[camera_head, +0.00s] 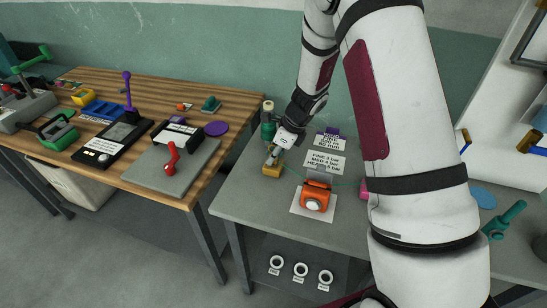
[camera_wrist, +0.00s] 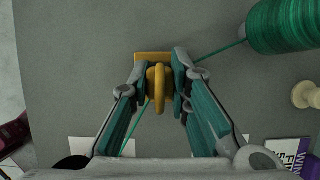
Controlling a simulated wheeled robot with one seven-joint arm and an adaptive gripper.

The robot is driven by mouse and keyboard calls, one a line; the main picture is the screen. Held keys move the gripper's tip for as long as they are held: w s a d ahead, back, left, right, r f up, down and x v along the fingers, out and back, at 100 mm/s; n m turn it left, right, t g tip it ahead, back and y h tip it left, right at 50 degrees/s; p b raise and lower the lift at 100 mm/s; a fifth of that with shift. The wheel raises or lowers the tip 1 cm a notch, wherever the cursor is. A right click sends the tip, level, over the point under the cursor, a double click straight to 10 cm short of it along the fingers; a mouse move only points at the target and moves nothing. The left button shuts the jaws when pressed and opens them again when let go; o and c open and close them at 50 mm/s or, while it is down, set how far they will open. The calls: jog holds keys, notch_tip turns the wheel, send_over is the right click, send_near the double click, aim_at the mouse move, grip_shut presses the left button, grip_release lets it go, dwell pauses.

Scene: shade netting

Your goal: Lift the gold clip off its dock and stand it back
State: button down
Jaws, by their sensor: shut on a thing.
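The gold clip (camera_wrist: 157,88) is a rounded gold piece between my fingertips in the wrist view. Behind it is a flat gold block (camera_wrist: 142,57), which looks like the dock; whether the clip touches it I cannot tell. In the head view the gold block (camera_head: 272,171) sits near the left edge of the grey table, right under my gripper (camera_head: 272,157). In the wrist view my gripper (camera_wrist: 158,84) is shut on the clip, one finger on each side. The clip is mostly hidden in the head view.
A green thread runs from a green spool (camera_wrist: 284,27) past the clip. The spool (camera_head: 268,130) stands behind my gripper in the head view. An orange device (camera_head: 315,196) on a white sheet and printed cards (camera_head: 324,163) lie to the right. A wooden table (camera_head: 190,100) stands left.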

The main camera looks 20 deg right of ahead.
notch_tip(320, 180, up, 10)
jog(key=shift+f, duration=0.2)
notch_tip(320, 180, up, 5)
jog(key=p, duration=0.3)
jog(key=shift+r, duration=0.2)
dwell(0.5)
dwell(0.4)
